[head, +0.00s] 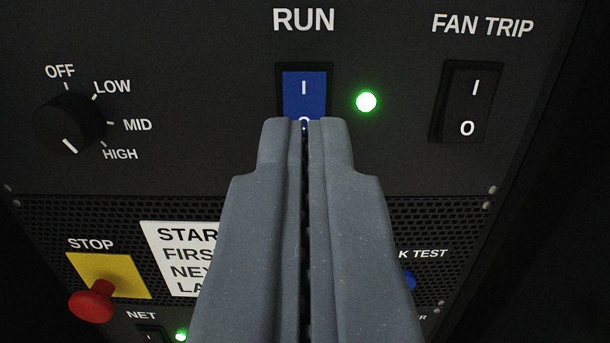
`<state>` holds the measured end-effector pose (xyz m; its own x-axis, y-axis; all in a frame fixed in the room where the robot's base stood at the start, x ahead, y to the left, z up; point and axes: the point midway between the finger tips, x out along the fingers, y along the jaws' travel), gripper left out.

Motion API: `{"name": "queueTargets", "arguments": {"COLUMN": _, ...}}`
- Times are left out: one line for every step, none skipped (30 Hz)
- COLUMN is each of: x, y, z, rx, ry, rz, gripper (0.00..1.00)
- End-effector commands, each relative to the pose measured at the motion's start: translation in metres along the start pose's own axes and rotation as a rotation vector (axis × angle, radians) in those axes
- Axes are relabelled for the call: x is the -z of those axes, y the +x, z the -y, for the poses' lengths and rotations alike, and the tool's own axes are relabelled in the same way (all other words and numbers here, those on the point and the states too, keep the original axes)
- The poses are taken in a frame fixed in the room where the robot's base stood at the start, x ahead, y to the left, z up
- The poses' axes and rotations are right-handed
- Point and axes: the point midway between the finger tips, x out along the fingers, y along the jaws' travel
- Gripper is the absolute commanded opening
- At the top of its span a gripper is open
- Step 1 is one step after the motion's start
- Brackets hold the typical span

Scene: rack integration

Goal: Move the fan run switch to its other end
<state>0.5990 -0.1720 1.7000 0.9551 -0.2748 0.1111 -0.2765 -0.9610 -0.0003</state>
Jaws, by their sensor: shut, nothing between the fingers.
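The fan run switch (304,94) is a blue rocker under the label RUN, in a black frame on the dark panel. Its upper half with the "I" mark is in plain view. Its lower end with the "O" mark is mostly hidden behind my gripper. My gripper (304,123) is shut and empty, with its fingertips over the lower end of the rocker. I cannot tell whether the tips touch it. A green light (366,102) is lit just right of the switch.
A black FAN TRIP rocker (466,102) is at the right and a rotary knob (70,123), pointing near HIGH, at the left. Below are a red STOP button (92,301) on a yellow plate, a partly covered white label (178,258) and a blue button (409,281).

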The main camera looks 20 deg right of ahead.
Motion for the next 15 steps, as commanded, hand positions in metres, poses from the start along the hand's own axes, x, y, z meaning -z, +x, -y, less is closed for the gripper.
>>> {"name": "queueTargets", "arguments": {"x": 0.002, "y": -0.008, "z": 0.0, "rx": 0.0, "ry": 0.0, "rz": -0.002, "gripper": 0.0}}
{"name": "queueTargets", "arguments": {"x": 0.003, "y": -0.011, "z": 0.0, "rx": 0.001, "ry": 0.0, "rz": -0.001, "gripper": 0.0}}
{"name": "queueTargets", "arguments": {"x": 0.003, "y": -0.015, "z": 0.001, "rx": 0.001, "ry": 0.0, "rz": 0.0, "gripper": 0.0}}
{"name": "queueTargets", "arguments": {"x": 0.003, "y": -0.017, "z": 0.001, "rx": 0.001, "ry": 0.0, "rz": 0.001, "gripper": 0.0}}
{"name": "queueTargets", "arguments": {"x": 0.003, "y": -0.019, "z": 0.001, "rx": 0.001, "ry": 0.0, "rz": 0.002, "gripper": 0.0}}
{"name": "queueTargets", "arguments": {"x": 0.004, "y": -0.021, "z": 0.001, "rx": 0.001, "ry": 0.0, "rz": 0.003, "gripper": 0.0}}
{"name": "queueTargets", "arguments": {"x": 0.004, "y": -0.022, "z": 0.001, "rx": 0.001, "ry": 0.0, "rz": 0.003, "gripper": 0.0}}
{"name": "queueTargets", "arguments": {"x": 0.004, "y": -0.023, "z": 0.001, "rx": 0.001, "ry": 0.0, "rz": 0.004, "gripper": 0.0}}
{"name": "queueTargets", "arguments": {"x": 0.004, "y": -0.024, "z": 0.001, "rx": 0.001, "ry": 0.0, "rz": 0.004, "gripper": 0.0}}
{"name": "queueTargets", "arguments": {"x": 0.004, "y": -0.024, "z": 0.001, "rx": 0.001, "ry": 0.0, "rz": 0.004, "gripper": 0.0}}
{"name": "queueTargets", "arguments": {"x": 0.004, "y": -0.024, "z": 0.001, "rx": 0.001, "ry": 0.0, "rz": 0.004, "gripper": 0.0}}
{"name": "queueTargets", "arguments": {"x": 0.005, "y": -0.024, "z": 0.001, "rx": 0.001, "ry": -0.001, "rz": 0.004, "gripper": 0.0}}
{"name": "queueTargets", "arguments": {"x": 0.005, "y": -0.024, "z": 0.001, "rx": 0.001, "ry": -0.001, "rz": 0.004, "gripper": 0.0}}
{"name": "queueTargets", "arguments": {"x": 0.005, "y": -0.024, "z": 0.001, "rx": 0.001, "ry": -0.001, "rz": 0.004, "gripper": 0.0}}
{"name": "queueTargets", "arguments": {"x": 0.005, "y": -0.024, "z": 0.001, "rx": 0.001, "ry": -0.001, "rz": 0.003, "gripper": 0.0}}
